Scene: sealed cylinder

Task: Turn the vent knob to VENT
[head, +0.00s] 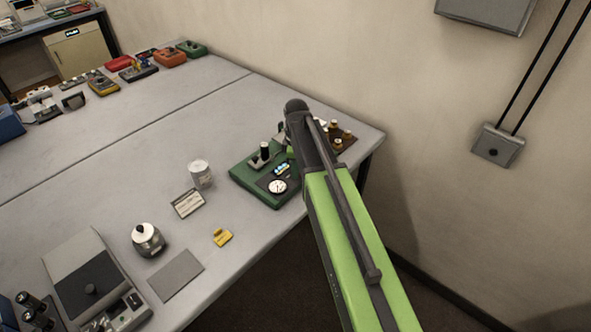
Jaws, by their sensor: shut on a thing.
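A green-based bench unit (246,187) stands near the table's right end. It carries a white round dial gauge (277,186), a dark upright cylinder (265,150) and small blue and white parts. My arm reaches over its back right side. My gripper (285,137) is at the far end of the arm, mostly hidden behind my dark wrist. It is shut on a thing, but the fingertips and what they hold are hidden. I cannot make out the vent knob or its VENT mark.
Brass-topped parts on a brown block (341,134) stand just right of my wrist. A clear jar (201,174), a label card (187,204), a yellow piece (222,238) and a round pot (148,239) stand left. The wall is close behind.

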